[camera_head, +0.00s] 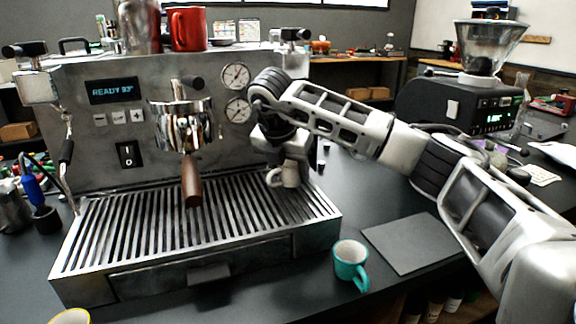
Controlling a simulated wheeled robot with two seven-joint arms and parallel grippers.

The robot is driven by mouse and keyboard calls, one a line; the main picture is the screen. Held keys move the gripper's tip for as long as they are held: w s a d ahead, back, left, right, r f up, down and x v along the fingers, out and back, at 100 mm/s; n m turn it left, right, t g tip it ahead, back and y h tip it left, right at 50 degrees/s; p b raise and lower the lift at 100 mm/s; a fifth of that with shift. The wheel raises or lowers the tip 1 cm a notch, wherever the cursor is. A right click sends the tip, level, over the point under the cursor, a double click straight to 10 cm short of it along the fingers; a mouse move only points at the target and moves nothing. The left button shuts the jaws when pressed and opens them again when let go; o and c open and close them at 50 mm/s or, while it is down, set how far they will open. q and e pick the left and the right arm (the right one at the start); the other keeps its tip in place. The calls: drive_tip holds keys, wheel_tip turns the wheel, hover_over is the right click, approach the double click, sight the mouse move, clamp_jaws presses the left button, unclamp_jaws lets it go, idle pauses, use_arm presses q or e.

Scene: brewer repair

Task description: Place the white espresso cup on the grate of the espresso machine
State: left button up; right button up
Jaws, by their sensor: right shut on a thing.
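The espresso machine (85,145) stands on the dark counter with its slatted grate (125,235) in front. The small white espresso cup (289,174) is at the right part of the grate, below my right gripper (286,163). My right gripper is shut on the cup, its arm reaching in from the right. The cup looks upright, its handle to the left. I cannot tell whether its base touches the grate. My left gripper is not in view.
A teal cup (349,262) stands just right of the machine's front corner, beside a flat dark mat (408,243). A portafilter with a brown handle (191,182) hangs over the middle of the grate. A coffee grinder (455,105) stands at the back right.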

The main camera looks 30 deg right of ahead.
drive_tip(key=shift+w+d, duration=0.15)
drive_tip(key=shift+w, duration=0.35)
drive_tip(key=shift+s+f+p, duration=0.1)
drive_tip(key=shift+f+p, duration=0.1)
drive_tip(key=shift+p, duration=0.15)
drive_tip(key=shift+f, duration=0.3)
drive_tip(key=o, duration=1)
drive_tip(key=shift+r, duration=0.1)
